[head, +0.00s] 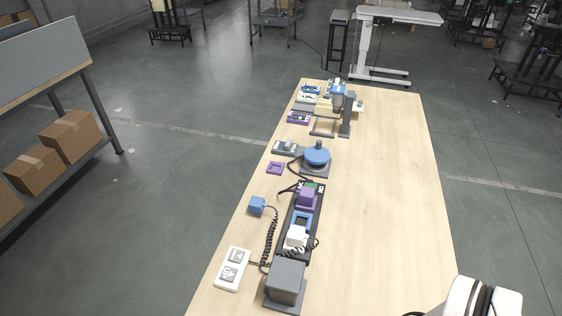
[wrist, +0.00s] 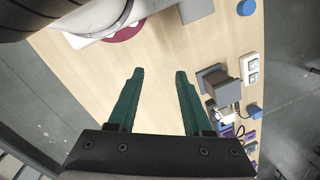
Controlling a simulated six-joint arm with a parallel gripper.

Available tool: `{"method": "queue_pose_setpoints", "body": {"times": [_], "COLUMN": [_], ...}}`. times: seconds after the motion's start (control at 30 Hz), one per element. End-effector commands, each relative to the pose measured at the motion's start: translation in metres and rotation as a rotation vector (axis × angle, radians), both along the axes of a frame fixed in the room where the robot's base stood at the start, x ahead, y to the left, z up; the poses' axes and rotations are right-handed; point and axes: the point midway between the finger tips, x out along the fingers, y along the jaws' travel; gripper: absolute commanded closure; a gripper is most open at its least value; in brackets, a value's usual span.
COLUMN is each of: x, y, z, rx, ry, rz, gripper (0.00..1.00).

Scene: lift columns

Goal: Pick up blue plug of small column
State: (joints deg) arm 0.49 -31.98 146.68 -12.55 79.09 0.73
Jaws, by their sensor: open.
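A blue block-shaped plug (head: 257,206) lies near the table's left edge in the head view, beside a black coiled cord (head: 269,240). A small blue piece (wrist: 255,110) at the right of the wrist view looks like the same plug. A grey block-like column (head: 285,280) stands on a grey base at the near end of the row; it also shows in the wrist view (wrist: 225,90). I cannot tell for certain which unit is the small column. My gripper (wrist: 159,74) has its green fingers wide apart above bare table, with nothing between them, left of these things.
A white socket plate (head: 233,269) lies left of the grey column. Behind are a blue-and-white unit (head: 302,221), a purple block (head: 306,199) and a round blue piece (head: 317,155). A blue round piece (wrist: 246,7) is at the wrist view's top. The table's right side (head: 385,190) is clear.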

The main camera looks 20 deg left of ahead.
Motion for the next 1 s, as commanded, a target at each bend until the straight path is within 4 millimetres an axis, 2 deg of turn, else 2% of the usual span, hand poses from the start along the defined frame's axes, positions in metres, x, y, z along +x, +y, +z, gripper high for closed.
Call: {"method": "queue_pose_setpoints", "body": {"times": [0.07, 0.27, 0.5, 0.57, 0.63, 0.67, 0.77, 0.8, 0.87, 0.9, 1.0], "x": [0.0, 0.0, 0.0, 0.008, 0.038, 0.06, 0.158, 0.199, 0.251, 0.28, 0.324], "y": [0.0, 0.0, 0.0, 0.0, 0.002, 0.006, 0.04, 0.065, 0.11, 0.143, 0.219], "z": [0.0, 0.0, 0.0, 0.004, 0.015, 0.021, 0.035, 0.033, 0.025, 0.016, -0.012], "rx": [0.0, 0.0, 0.0, -0.008, -0.038, -0.058, -0.141, -0.172, -0.205, -0.222, -0.242], "ry": [0.0, 0.0, 0.0, -0.004, -0.017, -0.031, -0.105, -0.144, -0.208, -0.251, -0.347], "rz": [0.0, 0.0, 0.0, 0.01, 0.046, 0.068, 0.172, 0.215, 0.275, 0.31, 0.384], "gripper": [0.5, 0.15, 0.15, 0.15, 0.15, 0.15, 0.15, 0.15, 0.15, 0.15, 0.15]}}
